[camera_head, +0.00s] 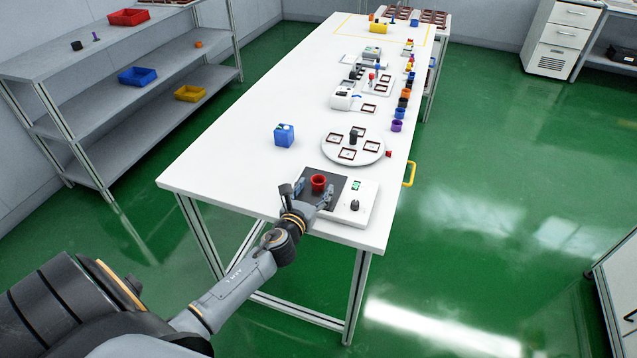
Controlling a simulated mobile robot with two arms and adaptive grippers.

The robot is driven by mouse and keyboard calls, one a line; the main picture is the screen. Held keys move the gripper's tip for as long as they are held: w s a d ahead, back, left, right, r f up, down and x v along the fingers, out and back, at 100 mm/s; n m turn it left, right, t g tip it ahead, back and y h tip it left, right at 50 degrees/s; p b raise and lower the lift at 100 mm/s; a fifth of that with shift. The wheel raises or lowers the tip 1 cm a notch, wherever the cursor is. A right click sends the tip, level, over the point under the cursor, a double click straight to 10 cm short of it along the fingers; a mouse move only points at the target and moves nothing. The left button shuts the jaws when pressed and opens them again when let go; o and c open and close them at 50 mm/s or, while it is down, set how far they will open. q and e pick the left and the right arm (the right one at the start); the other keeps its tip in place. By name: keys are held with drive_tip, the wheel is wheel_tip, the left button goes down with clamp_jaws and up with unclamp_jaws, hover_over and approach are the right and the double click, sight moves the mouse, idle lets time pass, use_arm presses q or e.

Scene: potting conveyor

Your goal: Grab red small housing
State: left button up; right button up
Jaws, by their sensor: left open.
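A small red cup-shaped housing (318,182) stands upright on the black plate (337,178) of a white device (362,206) near the table's front edge. My left gripper (306,191) is open at the front of that plate. Its two fingers are spread to the left and right, with the red housing just beyond and between them in the picture. Whether a finger touches the housing I cannot tell. My right gripper is not in view.
A blue box (284,135) and a white turntable (375,154) with square frames stand behind the device. Coloured housings, including a purple one (397,126), line the right edge. The table's left side is mostly clear.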

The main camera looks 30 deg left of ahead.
use_arm(q)
drive_tip(key=shift+w+a+f, duration=0.1)
drive_tip(key=shift+w, duration=0.45)
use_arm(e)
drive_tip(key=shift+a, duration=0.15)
use_arm(q)
drive_tip(key=shift+s, duration=0.1)
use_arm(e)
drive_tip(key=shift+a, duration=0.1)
use_arm(q)
drive_tip(key=c, duration=0.9)
drive_tip(key=shift+c, duration=0.2)
